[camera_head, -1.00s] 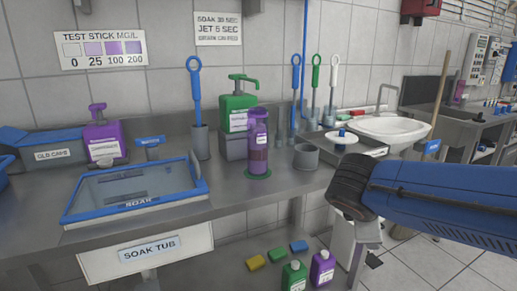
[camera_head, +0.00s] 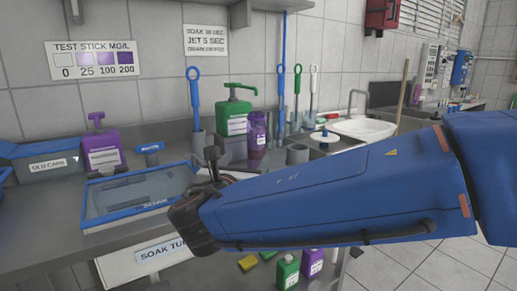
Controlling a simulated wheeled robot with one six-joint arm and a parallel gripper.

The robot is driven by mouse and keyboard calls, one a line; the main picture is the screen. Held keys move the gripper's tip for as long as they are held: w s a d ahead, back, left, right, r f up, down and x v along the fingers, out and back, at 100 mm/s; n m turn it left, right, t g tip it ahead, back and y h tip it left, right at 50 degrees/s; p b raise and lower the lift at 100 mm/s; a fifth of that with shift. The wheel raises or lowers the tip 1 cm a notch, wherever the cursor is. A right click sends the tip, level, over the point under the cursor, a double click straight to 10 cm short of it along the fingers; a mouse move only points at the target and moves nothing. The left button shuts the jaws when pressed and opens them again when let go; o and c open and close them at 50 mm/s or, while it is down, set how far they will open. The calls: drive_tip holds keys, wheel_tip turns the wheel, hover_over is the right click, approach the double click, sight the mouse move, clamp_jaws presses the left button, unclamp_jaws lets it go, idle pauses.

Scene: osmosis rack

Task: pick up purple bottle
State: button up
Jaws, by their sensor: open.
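Several purple bottles are in view. A large purple pump bottle (camera_head: 102,150) stands upright at the left of the counter, behind the soak tub. A small purple bottle (camera_head: 312,262) with a white cap stands low, below the counter. My gripper (camera_head: 213,160) is over the counter, right of the soak tub and in front of the green bottle. It is open, partly hidden by my wrist, with nothing seen in it.
The blue-rimmed soak tub (camera_head: 88,226) is in front of the large purple bottle. An old caps bin (camera_head: 20,170) is at the left. A green pump bottle (camera_head: 234,118) and brushes in holders stand by the wall. A sink (camera_head: 362,131) is farther right.

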sight(258, 139)
drive_tip(key=shift+w+a+r, duration=0.1)
drive_tip(key=shift+w+a, duration=0.05)
drive_tip(key=shift+w, duration=0.05)
drive_tip(key=w+d, duration=0.1)
drive_tip(key=w, duration=0.4)
drive_tip(key=w+d, duration=0.1)
drive_tip(key=w, duration=0.5)
drive_tip(key=w+d, duration=0.1)
drive_tip(key=w, duration=0.4)
drive_tip(key=shift+w+d, duration=0.2)
drive_tip(key=shift+w, duration=0.1)
drive_tip(key=c, duration=1.1)
